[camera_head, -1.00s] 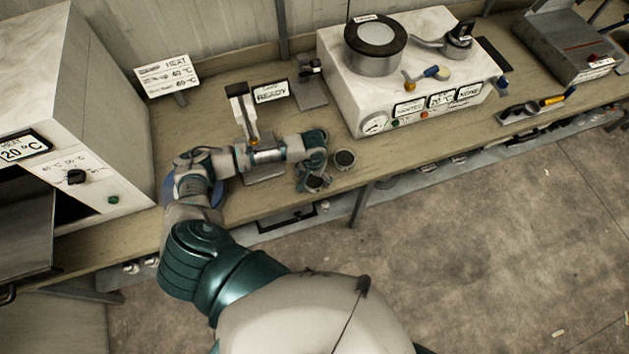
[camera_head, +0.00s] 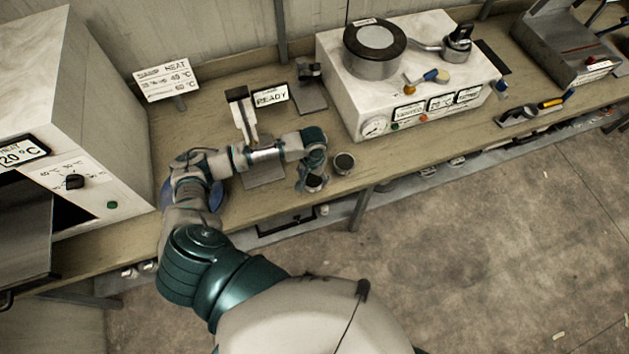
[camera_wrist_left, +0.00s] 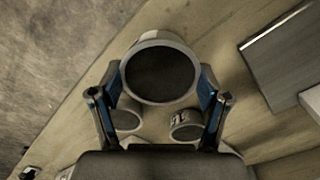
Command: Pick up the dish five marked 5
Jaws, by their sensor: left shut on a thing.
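A small round dark-topped dish (camera_head: 315,183) with a pale rim is at the bench's front edge in the head view. My left gripper (camera_head: 312,176) is over it, shut on it. In the left wrist view the held dish (camera_wrist_left: 160,73) fills the space between the two blue-edged fingers of my left gripper (camera_wrist_left: 160,92). In the head view another dish (camera_head: 344,163) stands just right of the gripper. I cannot read a 5 on the held dish. My right gripper is out of view.
A white machine (camera_head: 420,100) with a round drum (camera_head: 375,50) stands right of the dishes. A READY sign (camera_head: 271,95) and a dark stand (camera_head: 311,92) are behind. A white oven (camera_head: 75,115) is at left. Bare bench lies between the dishes and machine.

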